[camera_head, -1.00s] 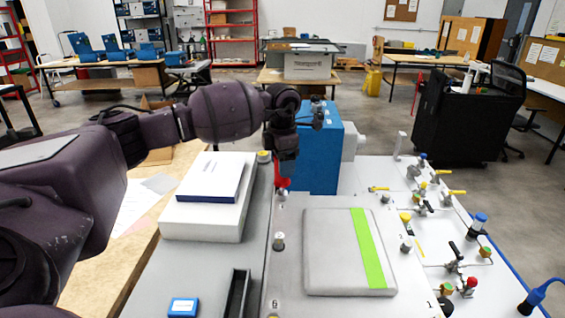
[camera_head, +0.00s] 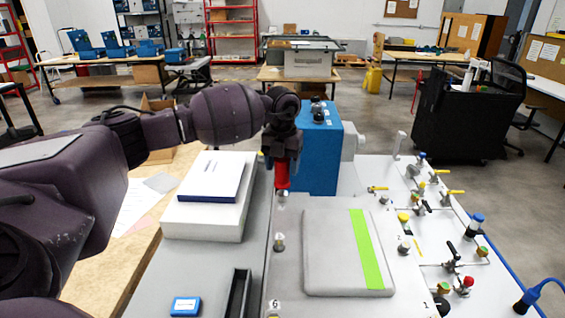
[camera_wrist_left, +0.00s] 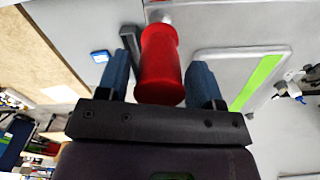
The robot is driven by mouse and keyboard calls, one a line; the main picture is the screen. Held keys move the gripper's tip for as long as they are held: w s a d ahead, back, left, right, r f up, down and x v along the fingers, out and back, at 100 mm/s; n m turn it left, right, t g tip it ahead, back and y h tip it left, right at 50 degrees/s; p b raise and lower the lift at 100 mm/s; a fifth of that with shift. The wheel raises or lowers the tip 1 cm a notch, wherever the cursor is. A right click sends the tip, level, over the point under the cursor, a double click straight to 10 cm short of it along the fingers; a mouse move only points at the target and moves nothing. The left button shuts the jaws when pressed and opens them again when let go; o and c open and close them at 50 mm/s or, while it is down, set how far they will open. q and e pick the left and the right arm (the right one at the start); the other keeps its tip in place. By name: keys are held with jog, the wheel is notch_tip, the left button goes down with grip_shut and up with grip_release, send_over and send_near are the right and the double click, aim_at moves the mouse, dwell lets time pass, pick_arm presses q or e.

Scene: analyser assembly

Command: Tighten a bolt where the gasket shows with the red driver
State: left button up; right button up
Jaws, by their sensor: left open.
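The red driver (camera_head: 282,176) stands upright at the far end of the grey panel's bolt row, just below my left gripper (camera_head: 281,158). In the left wrist view the red driver (camera_wrist_left: 160,62) lies between the two blue fingers of my left gripper (camera_wrist_left: 161,72), with a gap on each side. My left gripper is open around the handle. A silver bolt head (camera_head: 281,200) shows just in front of the driver, and another bolt (camera_head: 279,242) stands nearer. I cannot make out which bolt has a gasket showing. My right gripper is not in view.
A grey lid with a green stripe (camera_head: 318,255) lies right of the bolt row. White boxes (camera_head: 205,215) stand on the left, and a blue housing (camera_head: 320,150) stands just behind the driver. Valves and tubing (camera_head: 445,225) fill the right side.

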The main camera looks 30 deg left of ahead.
pick_arm(q)
jog(key=n, duration=0.6)
jog(key=shift+n+p, duration=0.35)
jog(key=shift+n, duration=0.05)
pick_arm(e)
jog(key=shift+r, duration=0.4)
pick_arm(q)
jog(key=n, duration=0.6)
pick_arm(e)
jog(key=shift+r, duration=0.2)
pick_arm(q)
grip_shut()
jog(key=m+b, duration=0.1)
jog(key=m, duration=0.4)
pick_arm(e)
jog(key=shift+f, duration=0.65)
pick_arm(q)
jog(key=m+b, duration=0.1)
jog(key=m, duration=0.3)
jog(key=shift+f+m, duration=0.1)
jog(key=shift+m, duration=0.3)
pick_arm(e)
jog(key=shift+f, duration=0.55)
pick_arm(q)
grip_release()
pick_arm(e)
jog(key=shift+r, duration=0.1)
